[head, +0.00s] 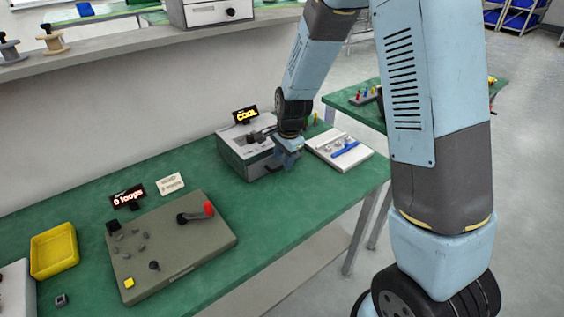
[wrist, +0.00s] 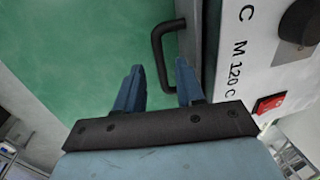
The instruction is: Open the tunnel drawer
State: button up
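The tunnel is a grey box (head: 240,157) standing on the green bench in the head view, with a lit sign reading COOL above it. In the wrist view its front panel (wrist: 262,60) shows lettering, a dark knob and a red switch. A black drawer handle (wrist: 157,45) sticks out beside the panel. My gripper (head: 289,152) is at the front of the box. In the wrist view my gripper (wrist: 157,78) is open, with the handle bar appearing between its two blue fingers. I cannot tell whether either finger touches it. The drawer looks shut.
A white board (head: 340,153) with a blue item lies right of the box. A grey control panel (head: 170,245) with a red-knobbed lever sits to the left, a yellow tray (head: 54,250) beyond it. The bench in front of the box is clear.

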jog(key=shift+w+a+f, duration=0.1)
jog(key=shift+a+f, duration=0.05)
jog(key=shift+f, duration=0.7)
jog(key=shift+c, duration=0.4)
grip_shut()
jog(key=shift+a, duration=0.15)
